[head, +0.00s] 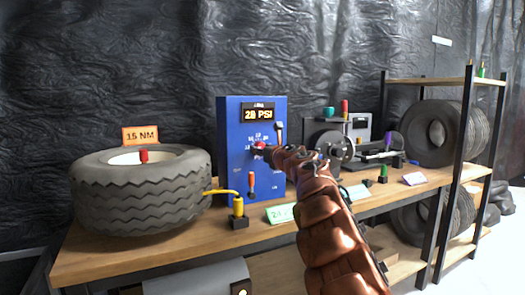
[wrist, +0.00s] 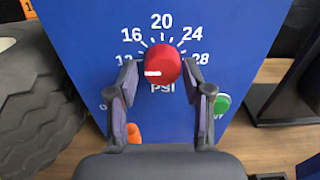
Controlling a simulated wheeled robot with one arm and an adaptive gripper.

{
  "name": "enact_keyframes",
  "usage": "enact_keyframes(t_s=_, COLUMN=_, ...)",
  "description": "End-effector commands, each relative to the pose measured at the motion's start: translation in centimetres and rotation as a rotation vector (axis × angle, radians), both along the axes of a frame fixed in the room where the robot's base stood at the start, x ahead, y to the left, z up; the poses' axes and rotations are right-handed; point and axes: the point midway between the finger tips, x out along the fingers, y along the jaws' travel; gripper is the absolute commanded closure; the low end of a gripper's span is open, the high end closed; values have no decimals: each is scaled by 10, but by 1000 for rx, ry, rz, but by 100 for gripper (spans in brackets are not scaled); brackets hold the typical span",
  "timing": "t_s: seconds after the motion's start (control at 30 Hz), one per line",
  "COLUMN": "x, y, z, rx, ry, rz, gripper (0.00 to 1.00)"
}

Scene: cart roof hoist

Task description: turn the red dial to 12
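The red dial (wrist: 163,62) is on the front of a blue panel (wrist: 85,28), with 16, 20, 24 and 28 printed around it. The 12 at its left is partly hidden by a finger. A white mark on the dial lies toward its left side. My gripper (wrist: 160,74) has one finger on each side of the dial, with a small gap at the left; contact on the right is hard to judge. In the head view the dial (head: 259,147) shows just beyond my gripper (head: 272,152). The display (head: 258,114) reads about 20 PSI, its second digit unclear.
A tire (head: 140,197) lies left of the panel under a 15 NM sign (head: 140,136). A yellow-handled tool (head: 238,207) stands in front. A green button (wrist: 222,103) and an orange handle (wrist: 133,133) are below the dial. Machines and a tire rack (head: 467,110) stand right.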

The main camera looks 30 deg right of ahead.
Motion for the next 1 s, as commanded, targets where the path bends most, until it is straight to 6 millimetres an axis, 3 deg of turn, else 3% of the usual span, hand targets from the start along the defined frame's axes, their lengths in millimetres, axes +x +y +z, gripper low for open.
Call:
enact_keyframes(t_s=0.47, x=-2, y=-1, z=0, rx=1, ry=1, rz=-2, gripper=38)
enact_keyframes(t_s=1.0, x=-34, y=0, z=0, rx=2, ry=2, rz=-6, gripper=38)
